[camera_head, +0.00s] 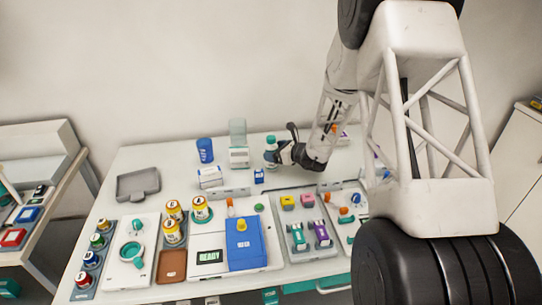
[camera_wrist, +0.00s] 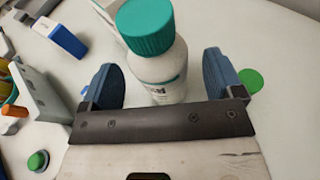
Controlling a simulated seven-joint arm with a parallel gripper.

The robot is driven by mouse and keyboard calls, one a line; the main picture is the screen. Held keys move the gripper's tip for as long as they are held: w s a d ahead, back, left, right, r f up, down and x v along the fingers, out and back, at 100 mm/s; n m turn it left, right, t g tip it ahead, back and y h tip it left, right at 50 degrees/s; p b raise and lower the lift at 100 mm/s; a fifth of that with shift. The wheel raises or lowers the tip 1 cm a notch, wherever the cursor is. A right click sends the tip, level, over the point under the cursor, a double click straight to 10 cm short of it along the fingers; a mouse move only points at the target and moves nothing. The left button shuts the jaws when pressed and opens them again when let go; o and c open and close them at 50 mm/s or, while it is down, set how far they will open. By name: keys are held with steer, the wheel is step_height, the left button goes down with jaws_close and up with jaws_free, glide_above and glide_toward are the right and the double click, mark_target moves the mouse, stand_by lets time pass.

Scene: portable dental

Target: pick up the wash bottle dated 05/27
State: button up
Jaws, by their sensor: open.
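A white wash bottle with a teal cap (camera_head: 271,150) stands upright at the back of the table. In the wrist view the same bottle (camera_wrist: 158,62) is between the two blue fingers of my gripper (camera_wrist: 160,80), with a visible gap on the right side. Its label is partly in view, but no date can be read. My gripper (camera_head: 283,153) is open, reaching the bottle from the right in the head view. The bottle's lower part is partly hidden by the gripper body in the wrist view. No grip on it shows.
A blue cup (camera_head: 205,150), a white box (camera_head: 210,177) and a small blue box (camera_head: 259,176) stand left of the bottle. A grey tray (camera_head: 138,184) lies at the back left. Jars, a blue device (camera_head: 245,244) and tool trays fill the front.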

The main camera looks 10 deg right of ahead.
steer(key=shift+x, duration=1.15)
steer(key=c, duration=1.1)
